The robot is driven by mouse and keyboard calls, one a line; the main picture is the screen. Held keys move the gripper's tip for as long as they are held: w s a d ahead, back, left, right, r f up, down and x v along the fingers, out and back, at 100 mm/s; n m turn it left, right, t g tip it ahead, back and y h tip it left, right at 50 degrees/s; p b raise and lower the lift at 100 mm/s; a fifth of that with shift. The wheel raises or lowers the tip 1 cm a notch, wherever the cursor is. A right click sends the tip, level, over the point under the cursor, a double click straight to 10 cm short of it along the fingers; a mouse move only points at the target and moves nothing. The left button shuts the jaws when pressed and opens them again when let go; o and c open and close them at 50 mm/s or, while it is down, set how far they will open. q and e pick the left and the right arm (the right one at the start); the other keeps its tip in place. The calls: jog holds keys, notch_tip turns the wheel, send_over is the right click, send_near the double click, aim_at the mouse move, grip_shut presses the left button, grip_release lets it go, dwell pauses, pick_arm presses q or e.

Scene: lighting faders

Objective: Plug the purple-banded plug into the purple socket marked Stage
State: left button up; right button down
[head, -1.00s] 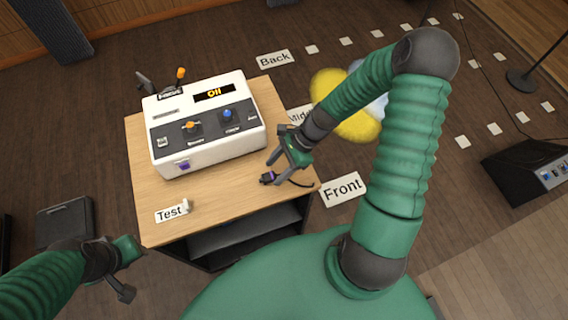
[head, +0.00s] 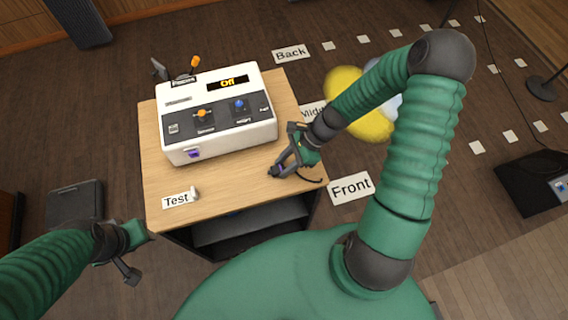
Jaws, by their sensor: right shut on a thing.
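The purple-banded plug (head: 278,171) is a small dark plug with a cable, at the right part of the wooden table (head: 232,183). My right gripper (head: 283,168) is shut on it, to the right of the white control box (head: 216,140). The purple socket (head: 193,153) is on the lower left of the box's front face, and the plug is apart from it. Its marking is too small to read. My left gripper (head: 138,255) is at the lower left, off the table's front left corner; its jaw opening is unclear.
A Test label (head: 175,200) with a small white switch lies at the table's front left.

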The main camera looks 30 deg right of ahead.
aim_at(284, 167)
jog(key=shift+r+p, duration=2.6)
jog(key=shift+p, duration=0.05)
jog(key=shift+f, duration=0.1)
jog(key=shift+a, duration=0.1)
